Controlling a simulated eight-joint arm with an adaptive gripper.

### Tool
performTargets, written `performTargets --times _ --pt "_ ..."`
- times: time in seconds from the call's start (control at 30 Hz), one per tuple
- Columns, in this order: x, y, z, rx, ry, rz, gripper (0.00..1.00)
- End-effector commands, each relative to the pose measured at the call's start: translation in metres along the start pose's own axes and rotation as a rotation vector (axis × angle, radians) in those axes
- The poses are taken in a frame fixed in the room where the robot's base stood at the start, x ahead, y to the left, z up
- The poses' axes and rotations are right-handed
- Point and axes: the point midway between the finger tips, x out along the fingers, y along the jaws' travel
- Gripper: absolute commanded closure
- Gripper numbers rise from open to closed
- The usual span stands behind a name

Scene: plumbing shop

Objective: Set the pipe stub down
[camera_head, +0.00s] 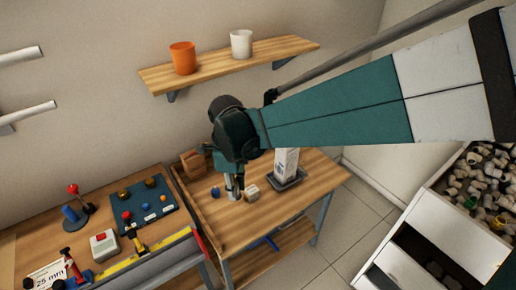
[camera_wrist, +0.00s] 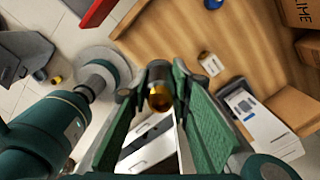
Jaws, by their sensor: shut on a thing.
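The pipe stub (camera_wrist: 160,86), a short dark cylinder with a brass-coloured end, sits between the green finger pads of my gripper (camera_wrist: 157,78) in the wrist view. The gripper is shut on it. In the head view my gripper (camera_head: 232,188) points down over the wooden bench (camera_head: 250,222). The stub cannot be made out clearly there, and I cannot tell whether it touches the bench.
A small beige block (camera_head: 251,193) stands just right of my gripper, a blue item (camera_head: 215,192) left. A white carton (camera_head: 286,163) stands in a dark tray (camera_head: 291,182). A cardboard box (camera_head: 192,162) stands behind. The bench's front is clear.

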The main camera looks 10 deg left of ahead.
Motion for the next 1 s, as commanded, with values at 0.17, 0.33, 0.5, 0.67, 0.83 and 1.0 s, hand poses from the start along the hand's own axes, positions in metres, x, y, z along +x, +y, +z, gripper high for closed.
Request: performTargets --times 0.17,0.33,0.5,0.67,0.83,1.0 --pt "0.041 -0.001 0.001 0.000 0.000 0.000 1.00" --pt "0.069 -0.001 0.001 0.000 0.000 0.000 1.00" --pt "0.085 -0.001 0.001 0.000 0.000 0.000 1.00" --pt "0.091 -0.001 0.000 0.000 0.000 0.000 1.00" --pt "0.091 -0.001 0.000 0.000 0.000 0.000 1.00" --pt "0.092 -0.001 0.000 0.000 0.000 0.000 1.00"
